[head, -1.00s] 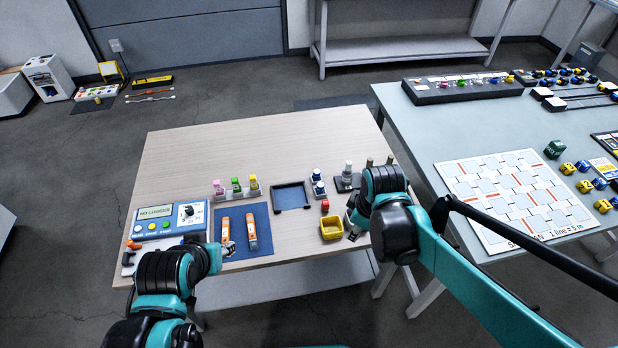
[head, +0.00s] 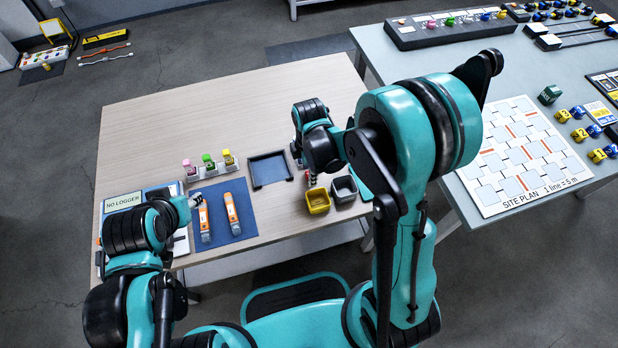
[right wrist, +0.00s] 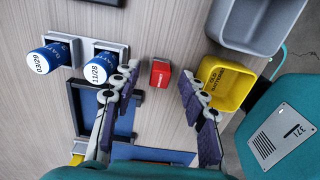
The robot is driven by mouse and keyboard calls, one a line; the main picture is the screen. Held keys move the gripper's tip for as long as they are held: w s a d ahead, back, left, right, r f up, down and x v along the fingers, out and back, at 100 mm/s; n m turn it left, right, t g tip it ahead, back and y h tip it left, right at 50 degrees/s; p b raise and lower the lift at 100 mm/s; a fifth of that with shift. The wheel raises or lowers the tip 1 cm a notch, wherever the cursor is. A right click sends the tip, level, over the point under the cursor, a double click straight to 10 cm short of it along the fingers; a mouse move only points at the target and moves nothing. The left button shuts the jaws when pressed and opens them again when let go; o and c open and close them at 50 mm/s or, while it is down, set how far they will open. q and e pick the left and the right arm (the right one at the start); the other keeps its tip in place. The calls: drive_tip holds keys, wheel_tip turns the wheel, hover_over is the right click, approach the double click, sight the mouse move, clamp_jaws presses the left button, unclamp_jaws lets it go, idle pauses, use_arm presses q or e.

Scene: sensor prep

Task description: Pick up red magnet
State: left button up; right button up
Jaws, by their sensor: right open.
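The red magnet (right wrist: 160,73) is a small red block with a white label on its side. It sits on the wooden table in the right wrist view, beside the yellow bin. My right gripper (right wrist: 157,88) is open and empty, with its two fingers spread either side of the magnet's position. I cannot tell how high the fingers are above the table. In the head view my right arm mostly hides the magnet and the gripper. My left gripper (head: 191,201) is low at the table's left, beside the orange sensors; its jaws are too small to read.
The yellow bin (head: 318,201) and grey bin (head: 344,189) stand close by at the front edge. A dark-rimmed tray (head: 270,170) and a blue mat (head: 222,212) lie left. The table's back left is clear.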

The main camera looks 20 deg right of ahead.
wheel_tip(320, 180, down, 2)
drive_tip(key=shift+f+b, duration=0.1)
drive_tip(key=shift+b, duration=0.2)
use_arm(q)
drive_tip(key=shift+f, duration=0.5)
use_arm(e)
clamp_jaws()
drive_tip(key=shift+r, duration=0.25)
